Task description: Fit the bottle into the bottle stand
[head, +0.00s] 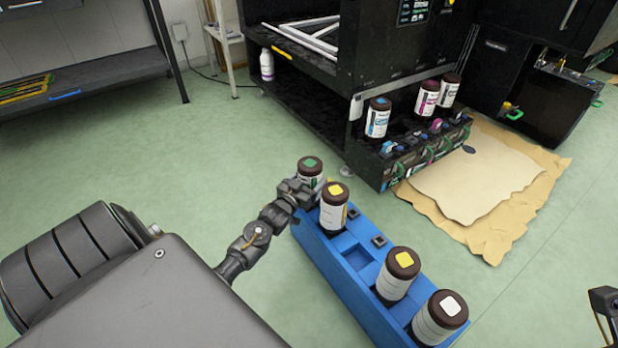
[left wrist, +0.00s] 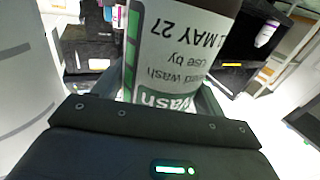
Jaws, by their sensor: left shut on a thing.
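A dark-lidded bottle with a green square on its lid (head: 311,165) and a white label is at the far end of the blue bottle stand (head: 340,278). My left gripper (head: 302,190) is shut on this bottle, which also fills the middle of the left wrist view (left wrist: 178,50); its label reads "wash". The bottle looks about upright; its base is hidden, so I cannot tell whether it is seated. A yellow-lidded bottle (head: 334,207) stands just nearer in the stand. A dark part, apparently my right gripper (head: 604,305), shows at the right edge.
Another yellow-lidded bottle (head: 398,275) and a white-lidded bottle (head: 440,317) stand nearer in the blue stand, with an empty recess (head: 363,263) midway. A black unit (head: 400,165) behind holds several bottles. Brown paper (head: 480,235) lies on the floor. Green floor is clear left.

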